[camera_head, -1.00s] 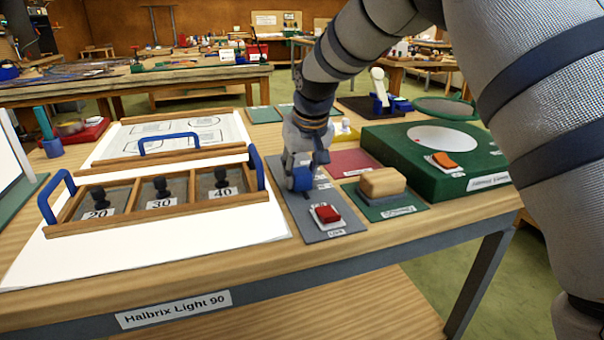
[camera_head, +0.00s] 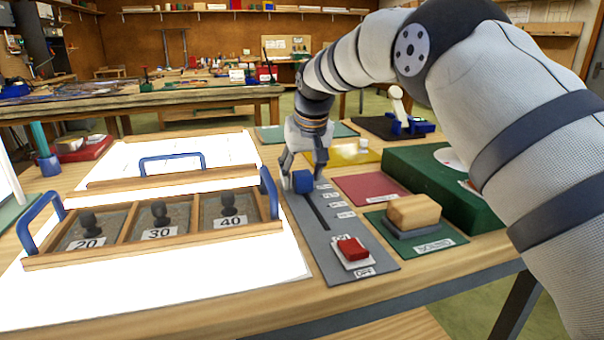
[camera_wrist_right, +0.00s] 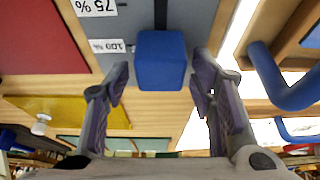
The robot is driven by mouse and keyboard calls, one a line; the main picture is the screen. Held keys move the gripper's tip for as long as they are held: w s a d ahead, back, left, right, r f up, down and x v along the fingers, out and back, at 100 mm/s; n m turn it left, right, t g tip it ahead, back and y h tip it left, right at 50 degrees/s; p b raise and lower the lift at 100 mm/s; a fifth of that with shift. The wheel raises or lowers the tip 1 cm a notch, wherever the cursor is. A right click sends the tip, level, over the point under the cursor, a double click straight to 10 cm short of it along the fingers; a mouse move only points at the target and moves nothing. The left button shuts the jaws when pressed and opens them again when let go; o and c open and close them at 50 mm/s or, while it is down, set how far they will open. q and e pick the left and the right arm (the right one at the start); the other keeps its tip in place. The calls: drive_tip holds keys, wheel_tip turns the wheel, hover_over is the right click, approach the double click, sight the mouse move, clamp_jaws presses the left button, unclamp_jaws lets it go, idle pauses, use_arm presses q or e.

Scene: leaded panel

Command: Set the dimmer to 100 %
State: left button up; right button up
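The dimmer is a grey panel (camera_head: 330,245) with a dark slot, a row of percent labels and a blue slider knob (camera_head: 303,181). The knob is at the far end of the slot. In the right wrist view the knob (camera_wrist_right: 161,60) stands beside the "100 %" label (camera_wrist_right: 107,46), with the "75 %" label farther along the slot. My right gripper (camera_head: 303,168) is down over the knob. Its fingers are on either side of the knob, with a narrow gap showing on both sides, so it is open around it. My left gripper is not in view.
A red button (camera_head: 352,249) is at the panel's near end. To the left is a wooden tray (camera_head: 150,251) with blue handles and weights. To the right are a red mat (camera_head: 370,188), a wooden-topped block (camera_head: 414,212) and a green box (camera_head: 430,175).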

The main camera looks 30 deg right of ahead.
drive_tip(key=v, duration=1.2)
